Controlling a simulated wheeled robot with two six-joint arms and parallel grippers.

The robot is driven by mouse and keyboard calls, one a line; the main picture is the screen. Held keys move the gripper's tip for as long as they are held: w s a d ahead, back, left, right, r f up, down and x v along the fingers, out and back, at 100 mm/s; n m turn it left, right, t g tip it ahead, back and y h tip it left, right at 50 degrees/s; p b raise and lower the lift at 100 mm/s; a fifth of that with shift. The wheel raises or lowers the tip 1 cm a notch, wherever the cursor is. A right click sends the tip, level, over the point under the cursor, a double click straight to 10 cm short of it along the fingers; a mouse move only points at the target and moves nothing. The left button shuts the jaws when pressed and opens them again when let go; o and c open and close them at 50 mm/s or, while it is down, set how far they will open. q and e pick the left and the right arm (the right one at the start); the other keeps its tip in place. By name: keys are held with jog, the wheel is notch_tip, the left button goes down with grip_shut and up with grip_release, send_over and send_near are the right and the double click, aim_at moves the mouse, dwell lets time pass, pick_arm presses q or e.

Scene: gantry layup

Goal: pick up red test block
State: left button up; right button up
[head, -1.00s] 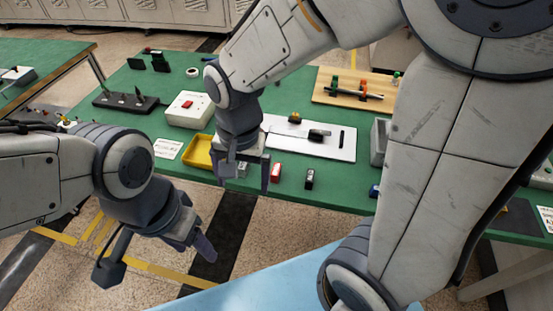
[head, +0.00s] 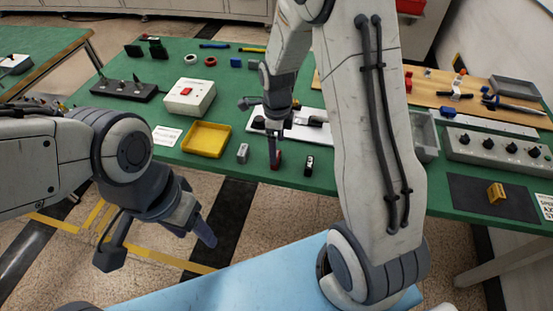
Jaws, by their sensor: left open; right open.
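The red test block (head: 277,158) stands on the green table near its front edge, partly hidden by a finger of my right gripper (head: 274,160). The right gripper points down at the block with its fingers seen nearly edge-on. It is open, and I cannot tell whether the fingers straddle or touch the block. My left gripper (head: 203,236) is open and empty, over the floor in front of the table, well away from the block.
A grey block (head: 242,153) stands left of the red one and a black block (head: 309,165) to the right. A yellow tray (head: 207,138) lies further left. A white board (head: 310,131) lies behind. A grey bin (head: 425,135) and control box (head: 500,147) are at the right.

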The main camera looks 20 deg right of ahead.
jog(key=f, duration=0.5)
jog(key=shift+a+f, duration=0.15)
jog(key=shift+a, duration=0.05)
grip_shut()
